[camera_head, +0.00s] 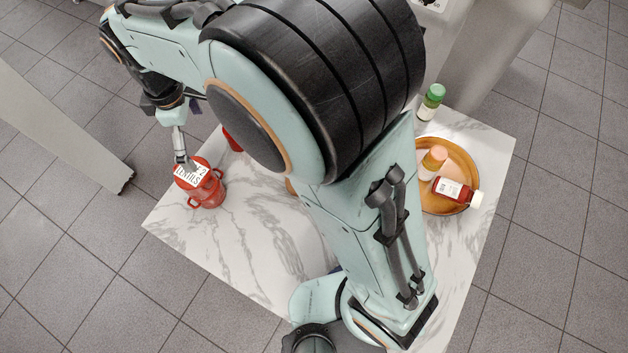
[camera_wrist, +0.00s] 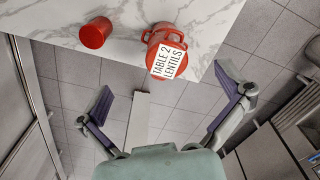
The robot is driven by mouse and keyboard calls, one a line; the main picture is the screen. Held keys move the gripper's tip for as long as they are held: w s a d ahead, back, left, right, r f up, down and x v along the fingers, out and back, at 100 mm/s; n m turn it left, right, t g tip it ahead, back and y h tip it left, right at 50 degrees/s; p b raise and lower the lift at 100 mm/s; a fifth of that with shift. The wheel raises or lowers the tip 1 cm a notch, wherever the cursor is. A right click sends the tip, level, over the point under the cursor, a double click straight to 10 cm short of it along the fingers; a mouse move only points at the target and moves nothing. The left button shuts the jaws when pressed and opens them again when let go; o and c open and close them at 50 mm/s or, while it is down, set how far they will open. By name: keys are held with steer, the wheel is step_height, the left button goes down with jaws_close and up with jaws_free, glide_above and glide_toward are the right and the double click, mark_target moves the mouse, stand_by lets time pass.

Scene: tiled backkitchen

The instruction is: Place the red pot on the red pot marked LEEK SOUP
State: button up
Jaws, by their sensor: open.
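Red pot ware with side handles (camera_head: 211,190) stands near the left corner of the marble table. A white label reading TABLE 2 LENTILS (camera_head: 191,175) is on its upper part; it also shows in the wrist view (camera_wrist: 168,62). The shape looks like one pot stacked on another, but I cannot be sure. No LEEK SOUP label is visible. My gripper (camera_wrist: 167,98) is open and empty, its fingers spread wide. In the wrist view the pot ware lies beyond the fingertips, between their lines. In the head view my gripper (camera_head: 182,157) overlaps the pot's far edge; contact is unclear.
A red cup-like item (camera_wrist: 95,33) stands on the marble table (camera_wrist: 215,20), left of the pot in the wrist view. A round wooden tray (camera_head: 458,160) holds bottles at the right, with a green-capped bottle (camera_head: 431,102) beside it. My arm hides the table's middle.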

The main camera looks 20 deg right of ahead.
steer(key=s+d+r+m, duration=0.4)
steer(key=s+d+m, duration=0.2)
steer(key=d, duration=0.5)
steer(key=s+d+f+m, duration=0.1)
steer(key=s+d+m, duration=0.6)
steer(key=s, duration=0.4)
steer(key=shift+s+f+m+y, duration=0.15)
steer(key=shift+s+m+y, duration=0.15)
steer(key=shift+m, duration=0.4)
